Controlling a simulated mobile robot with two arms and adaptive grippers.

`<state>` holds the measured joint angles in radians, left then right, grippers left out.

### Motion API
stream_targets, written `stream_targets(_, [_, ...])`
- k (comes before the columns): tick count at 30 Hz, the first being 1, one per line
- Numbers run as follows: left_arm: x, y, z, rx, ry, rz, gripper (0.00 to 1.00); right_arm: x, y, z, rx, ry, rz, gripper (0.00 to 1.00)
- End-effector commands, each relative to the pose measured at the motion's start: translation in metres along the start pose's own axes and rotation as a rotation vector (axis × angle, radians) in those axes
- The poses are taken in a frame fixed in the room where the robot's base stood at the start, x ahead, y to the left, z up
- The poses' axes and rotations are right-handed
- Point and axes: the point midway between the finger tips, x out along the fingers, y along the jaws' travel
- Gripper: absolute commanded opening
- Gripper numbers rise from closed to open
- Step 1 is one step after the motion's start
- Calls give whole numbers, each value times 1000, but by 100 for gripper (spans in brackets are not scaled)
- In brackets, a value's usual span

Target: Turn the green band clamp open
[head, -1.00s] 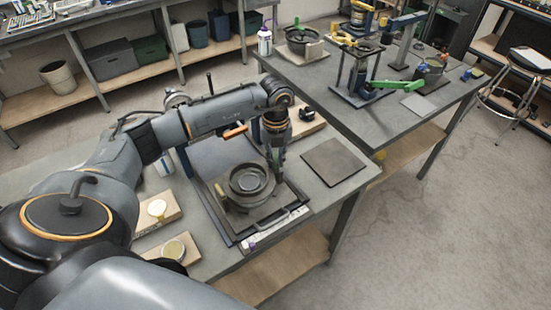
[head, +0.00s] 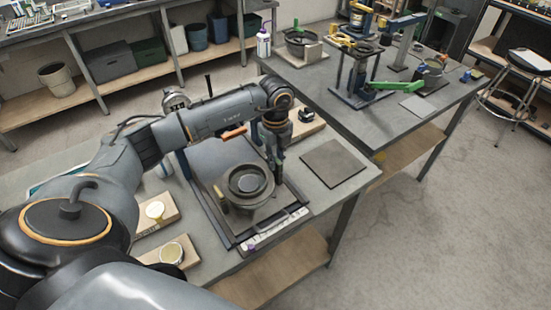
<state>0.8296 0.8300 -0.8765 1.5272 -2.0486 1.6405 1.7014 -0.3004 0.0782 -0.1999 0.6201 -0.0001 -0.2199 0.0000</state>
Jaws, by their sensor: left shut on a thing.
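The fingers hide most of that part, and little green shows, so the clamp's angle cannot be read. My right gripper is not in view.
A dark square mat (head: 334,163) lies right of the frame (head: 234,238). Wooden blocks with round pieces (head: 172,252) sit at the left. The far bench holds a stand with a green lever (head: 398,86).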

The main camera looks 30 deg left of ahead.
Motion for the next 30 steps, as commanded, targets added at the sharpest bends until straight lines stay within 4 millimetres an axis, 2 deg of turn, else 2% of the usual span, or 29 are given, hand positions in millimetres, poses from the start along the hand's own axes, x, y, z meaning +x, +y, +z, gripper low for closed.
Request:
stream_targets(8, [-1,-1,0,-4,-1,-3,0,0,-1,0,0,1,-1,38])
stream_targets(9, [-1,-1,0,-3,-1,-3,17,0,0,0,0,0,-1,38])
stream_targets(12, [-1,-1,0,-3,-1,-3,37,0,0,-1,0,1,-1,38])
stream_targets(26, [0,0,0,1,0,-1,38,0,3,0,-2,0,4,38])
stream_targets(30, [-1,0,0,48,-1,-1,38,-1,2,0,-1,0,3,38])
